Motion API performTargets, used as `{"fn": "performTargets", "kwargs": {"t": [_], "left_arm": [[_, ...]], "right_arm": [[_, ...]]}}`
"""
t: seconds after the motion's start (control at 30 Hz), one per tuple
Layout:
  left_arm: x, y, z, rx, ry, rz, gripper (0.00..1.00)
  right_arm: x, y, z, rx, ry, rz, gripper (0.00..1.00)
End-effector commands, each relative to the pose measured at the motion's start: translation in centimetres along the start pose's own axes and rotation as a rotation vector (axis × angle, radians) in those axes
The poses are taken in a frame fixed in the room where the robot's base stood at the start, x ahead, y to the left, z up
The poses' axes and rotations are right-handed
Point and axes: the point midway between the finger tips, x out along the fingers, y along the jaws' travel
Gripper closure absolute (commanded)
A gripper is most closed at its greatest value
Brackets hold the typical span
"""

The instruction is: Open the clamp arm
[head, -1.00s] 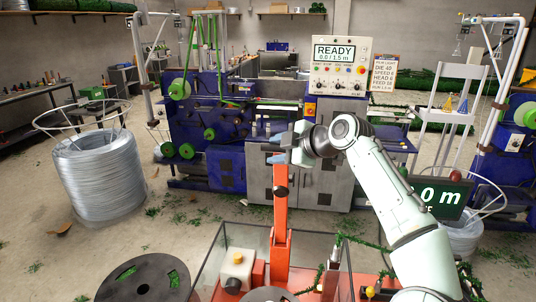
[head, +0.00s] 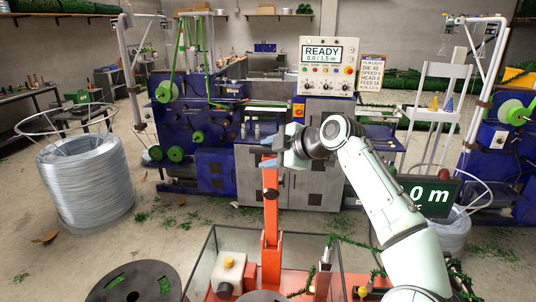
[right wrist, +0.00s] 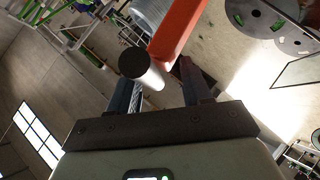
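The clamp arm (head: 271,218) is a tall orange bar standing upright above the glass-sided machine at the front middle. My right gripper (head: 268,152) is at its top end, with blue fingertips spread apart. In the right wrist view, a pale round handle (right wrist: 153,79) with a black end sits between or just beyond the two dark fingers, nearer the left one. The orange clamp arm (right wrist: 178,28) runs up behind it. The fingers do not look closed on the handle; whether they touch it is unclear. My left gripper is not in view.
A glass-walled enclosure (head: 207,262) surrounds the arm's base. A dark reel (head: 133,283) lies at the front left. A coil of wire (head: 85,182) stands at the left. A blue machine with a READY panel (head: 323,66) stands behind.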

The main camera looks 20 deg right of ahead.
Motion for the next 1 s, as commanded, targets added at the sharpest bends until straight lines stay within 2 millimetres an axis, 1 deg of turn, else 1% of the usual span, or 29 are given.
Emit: {"fn": "performTargets", "kwargs": {"t": [0.03,0.3,0.4,0.5,0.6,0.7,1.0], "left_arm": [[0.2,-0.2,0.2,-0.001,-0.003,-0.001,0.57],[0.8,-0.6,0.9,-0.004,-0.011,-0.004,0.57],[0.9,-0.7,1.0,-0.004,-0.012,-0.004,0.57],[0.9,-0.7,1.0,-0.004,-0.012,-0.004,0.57],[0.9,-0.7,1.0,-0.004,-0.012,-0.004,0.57],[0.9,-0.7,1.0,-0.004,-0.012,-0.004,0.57],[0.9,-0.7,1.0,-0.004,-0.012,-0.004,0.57]], "right_arm": [[-1.0,0.1,0.1,-0.001,-0.003,0.006,0.53],[-7.1,0.0,0.2,0.001,-0.005,0.007,0.53],[-9.2,0.0,0.2,0.0,-0.004,0.005,0.53],[-10.8,0.1,0.2,0.001,-0.005,0.005,0.53],[-11.8,0.0,0.2,0.001,-0.004,0.003,0.53],[-12.3,0.0,0.1,0.001,-0.003,0.002,0.53],[-12.5,0.0,0.1,0.0,-0.003,0.002,0.53]]}}
